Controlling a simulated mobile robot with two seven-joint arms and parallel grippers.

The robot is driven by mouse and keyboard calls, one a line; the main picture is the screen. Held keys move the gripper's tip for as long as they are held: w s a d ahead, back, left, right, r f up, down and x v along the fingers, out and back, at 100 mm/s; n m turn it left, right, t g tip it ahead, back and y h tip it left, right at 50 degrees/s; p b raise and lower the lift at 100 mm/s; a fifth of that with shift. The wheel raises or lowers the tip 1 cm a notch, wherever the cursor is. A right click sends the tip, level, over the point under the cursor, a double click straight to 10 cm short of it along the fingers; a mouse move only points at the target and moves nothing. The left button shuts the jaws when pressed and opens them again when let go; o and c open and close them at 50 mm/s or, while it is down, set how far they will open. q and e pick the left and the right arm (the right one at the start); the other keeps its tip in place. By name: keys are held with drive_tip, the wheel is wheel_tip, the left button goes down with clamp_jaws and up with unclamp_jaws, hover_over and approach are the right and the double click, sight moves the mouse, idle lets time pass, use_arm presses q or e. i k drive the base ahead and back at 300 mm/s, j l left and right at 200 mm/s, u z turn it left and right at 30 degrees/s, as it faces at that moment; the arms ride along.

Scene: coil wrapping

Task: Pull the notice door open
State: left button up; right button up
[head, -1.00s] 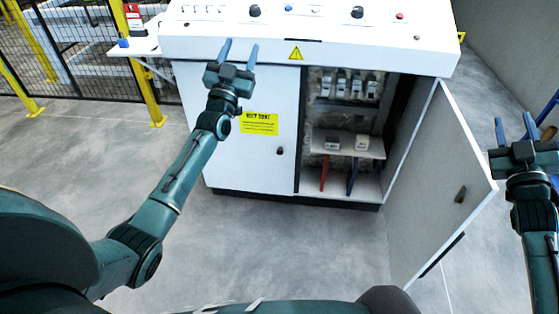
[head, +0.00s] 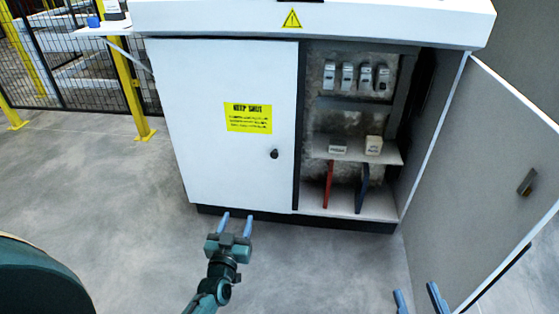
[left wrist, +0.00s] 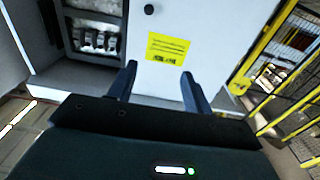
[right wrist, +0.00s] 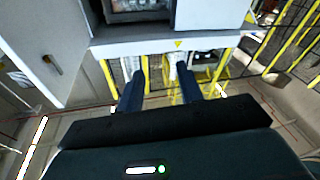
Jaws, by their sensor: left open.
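The notice door (head: 215,165) is the white left door of the cabinet and is shut. It bears a yellow notice (head: 248,118) and a small dark knob (head: 274,154) near its right edge. The notice (left wrist: 167,48) and the knob (left wrist: 149,9) also show in the left wrist view. My left gripper (head: 235,223) is open and empty, below the knob in the head view and apart from the door. My right gripper (head: 417,291) is open and empty at the bottom right, mostly cut off. It shows whole in the right wrist view (right wrist: 159,74).
The right cabinet door (head: 490,150) stands wide open, near my right gripper in the head view. The open bay holds a shelf (head: 385,153) with small boxes, and a red tool (head: 328,184) and a blue tool (head: 361,188) below. Yellow-posted fencing (head: 130,85) stands at the left.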

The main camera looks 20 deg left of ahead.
sight(233, 110)
drive_tip(key=i+j, duration=0.1)
drive_tip(key=i, duration=0.45)
drive_tip(key=i+j, duration=0.1)
drive_tip(key=i, duration=0.5)
